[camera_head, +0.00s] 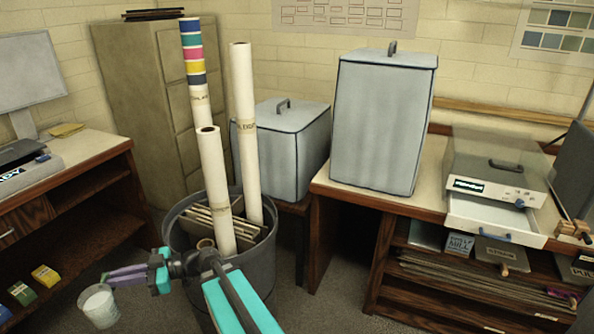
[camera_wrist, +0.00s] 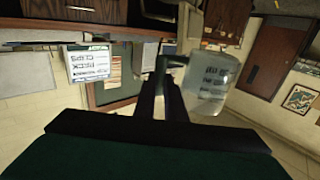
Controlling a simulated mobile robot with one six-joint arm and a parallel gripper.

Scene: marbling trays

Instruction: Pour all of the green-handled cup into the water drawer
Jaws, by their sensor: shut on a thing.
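A clear cup (camera_head: 99,308) with whitish contents is at the lower left of the head view, held out over the floor and roughly upright. It also shows in the wrist view (camera_wrist: 208,88), with printed marks on its side and a dark green handle (camera_wrist: 172,61). My gripper (camera_head: 112,279) is shut on that handle; its fingers hide part of it. A pale drawer (camera_head: 492,218) with a blue handle stands pulled out under the grey machine at the right, far from the cup. I take it as the water drawer; the water itself is not clear to see.
A grey bin (camera_head: 253,262) with tall paper rolls stands beside my arm. A tall grey lidded box (camera_head: 381,125) stands on the counter left of the machine (camera_head: 497,168). A desk (camera_head: 91,165) with shelves is at the left. Wooden sticks (camera_head: 574,230) lie right of the drawer.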

